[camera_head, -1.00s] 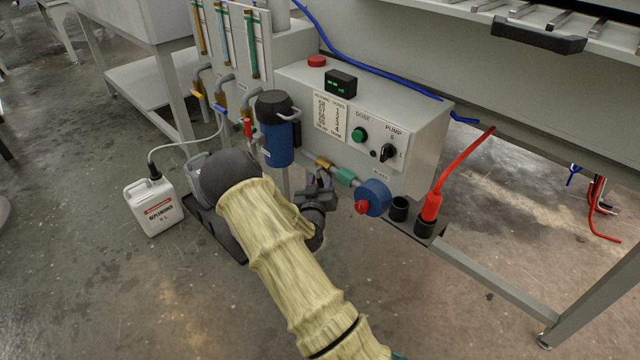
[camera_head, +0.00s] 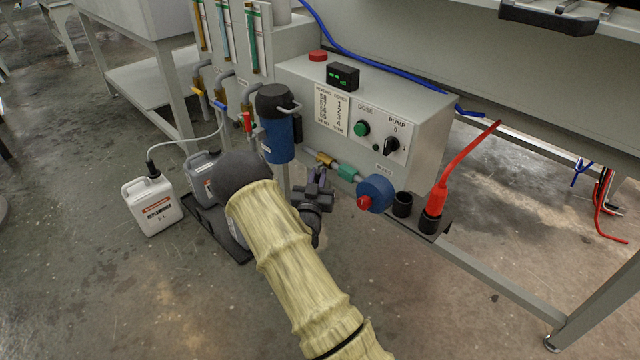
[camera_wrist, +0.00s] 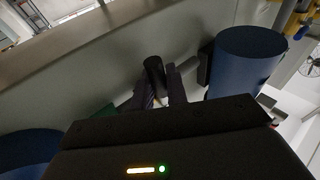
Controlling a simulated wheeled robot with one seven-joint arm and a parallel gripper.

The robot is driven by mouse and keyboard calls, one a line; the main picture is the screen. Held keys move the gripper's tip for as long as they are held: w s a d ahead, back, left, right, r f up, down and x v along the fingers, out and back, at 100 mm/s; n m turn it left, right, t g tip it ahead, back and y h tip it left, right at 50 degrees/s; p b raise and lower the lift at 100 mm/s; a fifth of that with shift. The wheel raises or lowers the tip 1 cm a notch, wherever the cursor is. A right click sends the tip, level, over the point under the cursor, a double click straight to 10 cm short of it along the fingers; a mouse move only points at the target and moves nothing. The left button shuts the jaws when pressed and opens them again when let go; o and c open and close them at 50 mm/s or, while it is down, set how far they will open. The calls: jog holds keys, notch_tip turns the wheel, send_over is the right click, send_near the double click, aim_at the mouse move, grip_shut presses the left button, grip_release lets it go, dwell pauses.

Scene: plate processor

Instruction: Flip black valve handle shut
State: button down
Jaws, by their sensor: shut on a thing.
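My gripper (camera_head: 318,182) is at the pipe run under the control box, between the blue filter housing (camera_head: 277,140) and the blue round pump (camera_head: 376,194). In the wrist view, my gripper's two dark fingers (camera_wrist: 160,90) are close together on the black valve handle (camera_wrist: 153,68), whose rounded end shows beyond them. A brass fitting (camera_head: 326,159) sits on the pipe just above my gripper. In the head view I cannot make out the handle apart from my dark gripper. Its exact angle to the pipe is hard to tell.
The filter housing (camera_wrist: 245,62) stands close on the right in the wrist view, the pump (camera_wrist: 28,150) at lower left. A green fitting (camera_head: 347,173) is on the same pipe. White jug (camera_head: 153,206) and grey jug (camera_head: 203,176) stand at left. Open floor lies in front.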

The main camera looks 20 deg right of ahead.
jog(key=shift+a, duration=0.1)
jog(key=c, duration=1.4)
grip_release()
jog(key=p+v, duration=0.6)
jog(key=v, duration=1.1)
jog(key=shift+f, duration=0.2)
jog(key=shift+a, duration=0.15)
